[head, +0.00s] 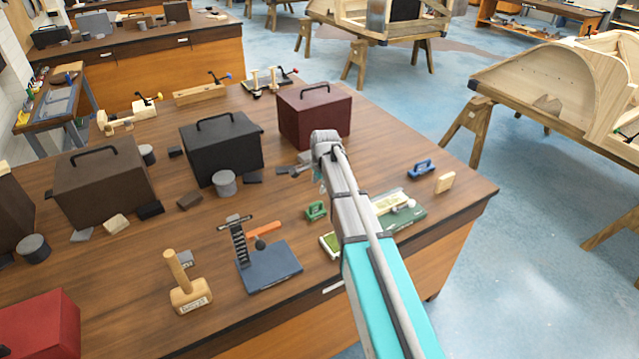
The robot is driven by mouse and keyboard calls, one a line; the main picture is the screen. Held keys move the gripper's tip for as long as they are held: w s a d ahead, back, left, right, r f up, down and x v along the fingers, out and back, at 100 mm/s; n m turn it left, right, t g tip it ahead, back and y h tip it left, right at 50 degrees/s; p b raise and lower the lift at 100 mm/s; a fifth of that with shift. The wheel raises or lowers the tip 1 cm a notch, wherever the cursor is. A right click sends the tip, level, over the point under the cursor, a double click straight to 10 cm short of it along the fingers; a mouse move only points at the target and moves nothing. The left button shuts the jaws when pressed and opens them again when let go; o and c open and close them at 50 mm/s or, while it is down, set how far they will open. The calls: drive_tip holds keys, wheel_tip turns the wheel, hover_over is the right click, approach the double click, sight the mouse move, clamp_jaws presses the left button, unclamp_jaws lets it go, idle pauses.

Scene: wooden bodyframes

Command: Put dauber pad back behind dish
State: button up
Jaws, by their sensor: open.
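I cannot single out the dauber pad or the dish with certainty. Small pad-like blocks lie on the bench: a tan block (445,182) near the right end, a cream block (117,223) at the left, and a dark block (189,201) in the middle. Round grey pots stand by the boxes, one (224,184) before the black box and one (34,249) at the left. My arm reaches from the bottom right over the bench, and its far end is beside the maroon box. My gripper is hidden behind the arm, so its fingers do not show.
Maroon (315,117), black (222,145) and brown (104,185) lidded boxes stand along the bench (330,300).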

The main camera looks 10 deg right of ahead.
drive_tip(key=shift+s+r+p, duration=0.1)
drive_tip(key=shift+r+p, duration=0.2)
drive_tip(key=shift+r, duration=0.2)
idle(0.4)
drive_tip(key=s+n+g, duration=0.2)
drive_tip(key=s+n, duration=1.2)
drive_tip(key=s, duration=1.3)
drive_tip(key=shift+f+h, duration=0.2)
drive_tip(key=shift+h, duration=0.1)
drive_tip(key=shift+a, duration=0.1)
wheel_tip(320, 180, down, 4)
drive_tip(key=b, duration=0.4)
drive_tip(key=shift+f, duration=0.2)
